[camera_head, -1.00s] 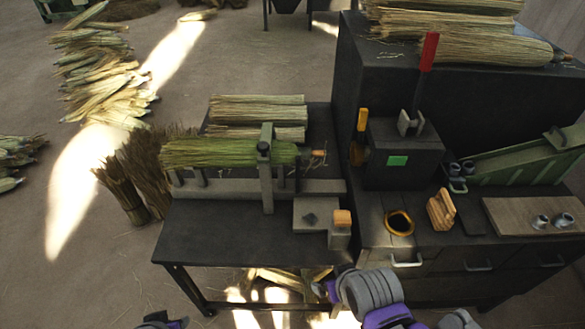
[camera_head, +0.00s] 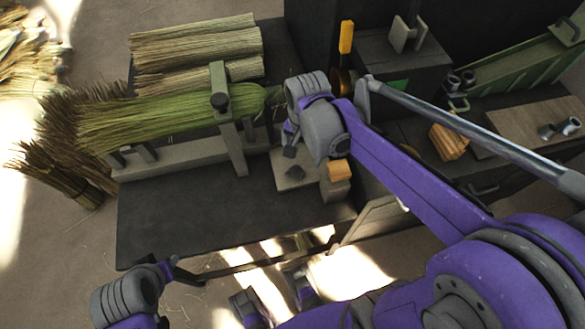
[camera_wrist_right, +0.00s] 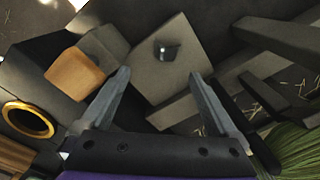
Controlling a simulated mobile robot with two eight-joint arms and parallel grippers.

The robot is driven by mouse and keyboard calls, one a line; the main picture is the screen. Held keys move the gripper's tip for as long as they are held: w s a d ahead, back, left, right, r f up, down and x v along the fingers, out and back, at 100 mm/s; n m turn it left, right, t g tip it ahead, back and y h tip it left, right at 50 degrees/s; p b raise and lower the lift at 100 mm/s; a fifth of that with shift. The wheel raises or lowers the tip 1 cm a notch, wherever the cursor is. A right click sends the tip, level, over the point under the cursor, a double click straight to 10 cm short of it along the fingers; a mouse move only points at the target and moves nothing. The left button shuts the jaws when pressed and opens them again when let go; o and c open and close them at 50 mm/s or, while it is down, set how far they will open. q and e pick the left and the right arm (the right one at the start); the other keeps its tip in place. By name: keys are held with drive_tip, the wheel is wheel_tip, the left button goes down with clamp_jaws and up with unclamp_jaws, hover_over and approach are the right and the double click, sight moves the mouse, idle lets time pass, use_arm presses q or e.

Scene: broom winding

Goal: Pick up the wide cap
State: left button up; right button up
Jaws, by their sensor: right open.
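Short grey metal caps (camera_head: 568,126) lie on the wooden board at the right in the head view. Two more cap-like metal pieces (camera_head: 458,82) stand by the green trough. I cannot tell which of these is the wide cap. My right gripper (camera_head: 289,132) is over the grey block on the bench, well left of these caps. In the right wrist view my right gripper (camera_wrist_right: 160,76) is open and empty, with a small dark piece (camera_wrist_right: 167,50) on the grey plate beyond its fingertips. My left gripper (camera_head: 180,272) is low at the front left, and its fingers are unclear.
A green straw bundle (camera_head: 165,118) lies in the clamp stand left of my right gripper. An orange-topped block (camera_head: 340,170) stands beside the plate. A wooden block (camera_head: 449,141) is on the right bench. The front of the dark table (camera_head: 190,215) is clear.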

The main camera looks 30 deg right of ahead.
sight(298, 168)
drive_tip(key=shift+m, duration=0.4)
drive_tip(key=f, duration=0.2)
drive_tip(key=w+f+b, duration=0.1)
drive_tip(key=f, duration=0.4)
drive_tip(key=shift+w+d+f+b, duration=0.15)
drive_tip(key=shift+w+b, duration=0.1)
drive_tip(key=shift+b, duration=0.1)
drive_tip(key=f, duration=0.2)
drive_tip(key=f+b, duration=0.1)
drive_tip(key=f, duration=0.1)
drive_tip(key=shift+w+f, duration=0.2)
drive_tip(key=shift+f, duration=0.15)
drive_tip(key=shift+r, duration=0.1)
clamp_jaws()
